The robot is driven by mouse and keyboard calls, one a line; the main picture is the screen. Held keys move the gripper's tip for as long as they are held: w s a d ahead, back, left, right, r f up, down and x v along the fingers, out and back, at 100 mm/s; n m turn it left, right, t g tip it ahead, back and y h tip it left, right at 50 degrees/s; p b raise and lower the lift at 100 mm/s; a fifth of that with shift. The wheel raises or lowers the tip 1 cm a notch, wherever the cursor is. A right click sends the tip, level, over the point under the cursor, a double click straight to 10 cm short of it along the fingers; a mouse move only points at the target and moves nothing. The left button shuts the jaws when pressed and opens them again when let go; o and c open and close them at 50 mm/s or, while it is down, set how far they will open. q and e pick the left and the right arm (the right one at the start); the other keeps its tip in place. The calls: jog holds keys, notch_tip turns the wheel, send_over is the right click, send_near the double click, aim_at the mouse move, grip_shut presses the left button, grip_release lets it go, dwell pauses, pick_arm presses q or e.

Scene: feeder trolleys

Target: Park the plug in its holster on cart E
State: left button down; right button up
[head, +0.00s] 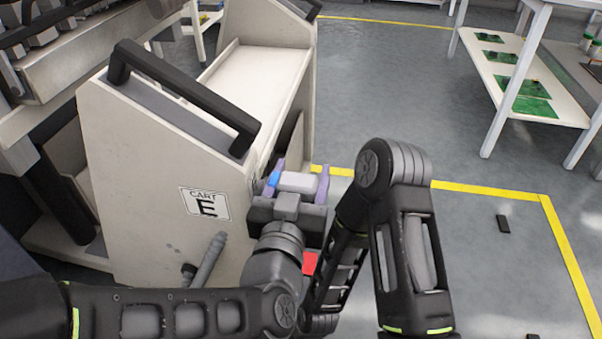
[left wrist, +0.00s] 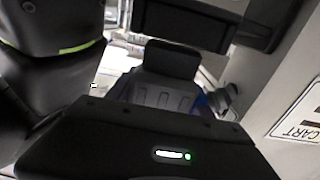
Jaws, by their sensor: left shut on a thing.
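Cart E (head: 125,190) is a pale cart with a black handle and a label reading "CART E" on its side panel. My left gripper (head: 298,174) is beside the right edge of that panel. Its purple fingers are shut on the plug (head: 298,184), a light grey block with blue beside it. In the left wrist view the plug (left wrist: 165,95) is grey with a black end. A dark block (left wrist: 190,22) lies beyond it; I cannot tell if this is the holster. I cannot make out contact between plug and cart. My right gripper is not visible.
A grey lever (head: 208,260) sticks out low on the cart's side. My right arm is close to the left gripper's right. A white table (head: 560,105) with green boards stands at the back right. Yellow-taped floor (head: 470,190) is mostly clear, with a small black piece (head: 503,224).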

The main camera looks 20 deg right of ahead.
pick_arm(q)
jog(key=shift+f, duration=1.1)
dwell(0.8)
jog(key=shift+c, duration=1.6)
grip_release()
jog(key=shift+f, duration=0.1)
